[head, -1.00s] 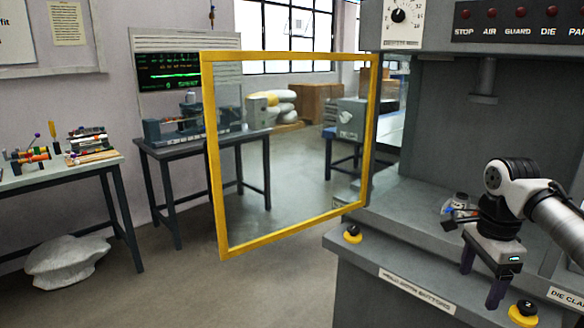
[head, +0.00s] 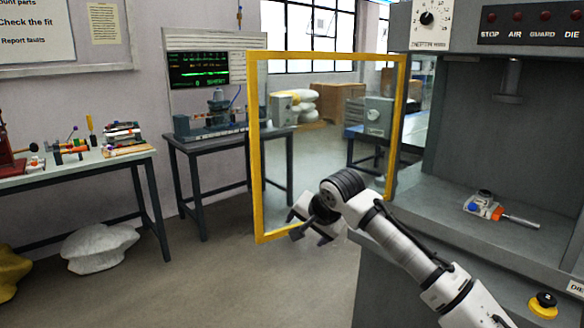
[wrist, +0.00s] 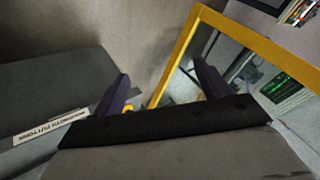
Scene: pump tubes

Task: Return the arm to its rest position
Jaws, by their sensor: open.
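My gripper (head: 310,238) is in front of the lower edge of the yellow-framed clear guard (head: 256,160) in the head view. It is open, with nothing seen between its fingers. My white arm reaches to it from the lower right, across the press's front edge. In the wrist view, the two dark fingers of my gripper (wrist: 162,78) stand apart, with the yellow guard frame (wrist: 180,50) beyond them. I cannot tell how far they are from the frame.
A small part with an orange-and-metal tube (head: 500,214) lies on the grey press bed (head: 450,210). A yellow-ringed button (head: 543,305) is at the press's front right. Left are a bench with parts (head: 90,165), a table with a device (head: 215,135) and white sacks (head: 98,247). Floor is clear between.

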